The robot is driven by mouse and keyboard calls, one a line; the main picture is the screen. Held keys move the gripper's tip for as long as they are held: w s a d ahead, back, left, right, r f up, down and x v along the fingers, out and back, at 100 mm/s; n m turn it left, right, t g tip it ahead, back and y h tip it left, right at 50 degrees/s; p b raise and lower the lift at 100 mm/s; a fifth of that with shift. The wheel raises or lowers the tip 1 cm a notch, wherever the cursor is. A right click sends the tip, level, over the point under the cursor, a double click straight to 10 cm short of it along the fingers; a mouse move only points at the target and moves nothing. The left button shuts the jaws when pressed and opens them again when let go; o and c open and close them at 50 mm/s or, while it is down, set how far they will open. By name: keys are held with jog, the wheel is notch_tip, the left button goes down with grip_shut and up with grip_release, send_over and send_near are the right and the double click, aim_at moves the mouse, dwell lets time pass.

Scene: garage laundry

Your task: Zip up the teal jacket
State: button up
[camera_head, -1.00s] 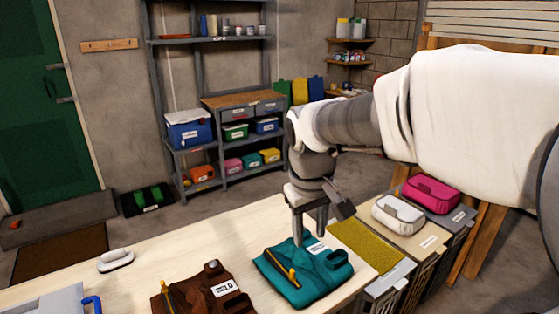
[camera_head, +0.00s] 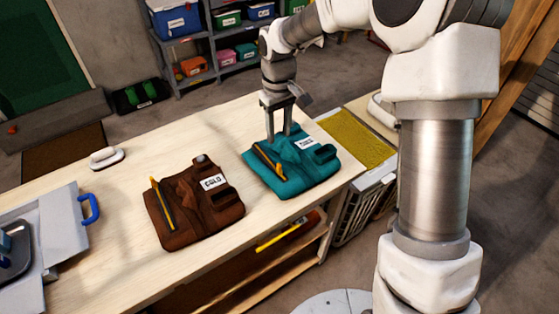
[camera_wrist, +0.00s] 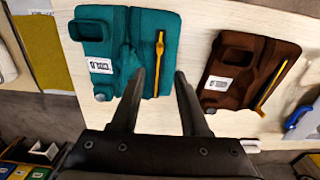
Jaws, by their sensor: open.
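The teal jacket (camera_head: 291,165) lies folded flat at the right end of the table, with a white label and a dark opening on its right part. A yellow-orange zipper strip with a pull (camera_head: 269,160) runs along its left part. The jacket also shows in the wrist view (camera_wrist: 127,48), with the zipper pull (camera_wrist: 159,48) near the fingertips. My gripper (camera_head: 279,138) points down over the jacket's far edge, its two fingers apart and empty. In the wrist view, my gripper (camera_wrist: 160,75) has the zipper between or just beyond its fingertips; I cannot tell whether they touch the cloth.
A brown jacket (camera_head: 194,204) with its own yellow zipper lies to the left. A white iron-like object (camera_head: 107,157) and a grey board with a blue handle (camera_head: 91,208) are farther left. Bins with a yellow cloth (camera_head: 356,138) stand right of the table.

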aim_at(279, 164)
notch_tip(279, 164, down, 12)
jog(key=shift+f, duration=0.1)
dwell(0.4)
grip_shut()
dwell(1.2)
